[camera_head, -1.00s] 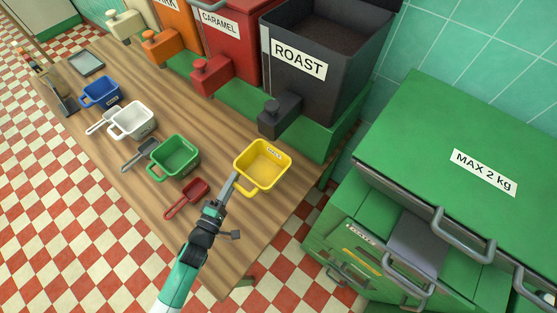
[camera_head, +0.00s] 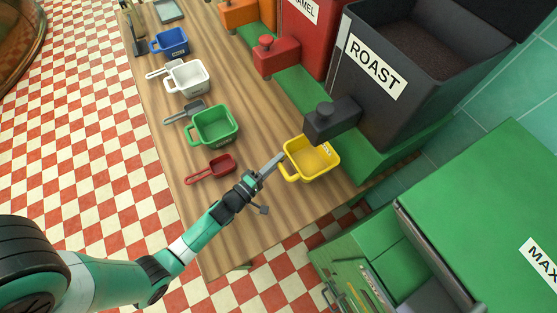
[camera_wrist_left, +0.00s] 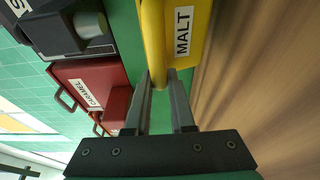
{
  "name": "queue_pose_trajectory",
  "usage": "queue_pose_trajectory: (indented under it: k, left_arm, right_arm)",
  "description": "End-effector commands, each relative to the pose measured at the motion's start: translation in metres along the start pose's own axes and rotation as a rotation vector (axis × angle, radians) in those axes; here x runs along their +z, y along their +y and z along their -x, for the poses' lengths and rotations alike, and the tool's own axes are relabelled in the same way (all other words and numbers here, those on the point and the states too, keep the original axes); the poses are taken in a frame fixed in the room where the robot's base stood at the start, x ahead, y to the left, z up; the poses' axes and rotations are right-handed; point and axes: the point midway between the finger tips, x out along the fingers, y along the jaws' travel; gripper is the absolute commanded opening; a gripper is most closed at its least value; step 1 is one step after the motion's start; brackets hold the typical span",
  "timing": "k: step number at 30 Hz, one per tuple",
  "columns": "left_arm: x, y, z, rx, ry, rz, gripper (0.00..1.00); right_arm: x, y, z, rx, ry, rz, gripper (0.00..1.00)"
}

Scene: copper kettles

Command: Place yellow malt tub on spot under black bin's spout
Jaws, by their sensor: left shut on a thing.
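The yellow malt tub (camera_head: 318,163) is upright over the near end of the wooden bench, close in front of the black roast bin (camera_head: 385,70). The bin's black spout (camera_head: 332,119) reaches to the tub's back rim in the head view. Whether the tub rests on the surface is unclear. My left gripper (camera_head: 277,162) is shut on the tub's handle. In the left wrist view, its fingers (camera_wrist_left: 159,84) are on either side of the yellow handle (camera_wrist_left: 153,40), by the MALT label. The spot under the spout cannot be made out. My right gripper is not in view.
A red scoop (camera_head: 213,168), green tub (camera_head: 215,125), white tub (camera_head: 187,77) and blue tub (camera_head: 170,42) stand along the bench (camera_head: 225,235). A red caramel bin (camera_head: 305,35) is beside the black bin. A green cabinet (camera_head: 490,220) stands at the right.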

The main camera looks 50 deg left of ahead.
Motion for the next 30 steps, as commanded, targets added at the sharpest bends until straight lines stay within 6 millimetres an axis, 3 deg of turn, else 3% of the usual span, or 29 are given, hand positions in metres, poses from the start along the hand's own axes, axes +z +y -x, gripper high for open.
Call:
queue_pose_trajectory:
  k: [6, 17, 18, 23, 30]
  left_arm:
    - [-0.001, -0.039, 0.0, -0.001, 0.0, 0.0, 0.0]
    - [-0.001, -0.041, 0.0, -0.001, 0.0, 0.001, 0.0]
    - [-0.001, -0.041, 0.0, -0.002, 0.001, 0.001, 0.23]
    - [-0.001, -0.04, 0.0, -0.002, 0.0, 0.0, 0.52]
    - [-0.001, -0.04, 0.0, -0.001, 0.0, 0.0, 0.52]
  right_arm:
    - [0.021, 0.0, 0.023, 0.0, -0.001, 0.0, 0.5]
    - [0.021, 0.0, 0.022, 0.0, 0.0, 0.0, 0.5]
    - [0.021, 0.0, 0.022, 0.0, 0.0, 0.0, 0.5]
    - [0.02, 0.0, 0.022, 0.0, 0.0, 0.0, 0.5]
    - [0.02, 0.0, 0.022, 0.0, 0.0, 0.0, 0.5]
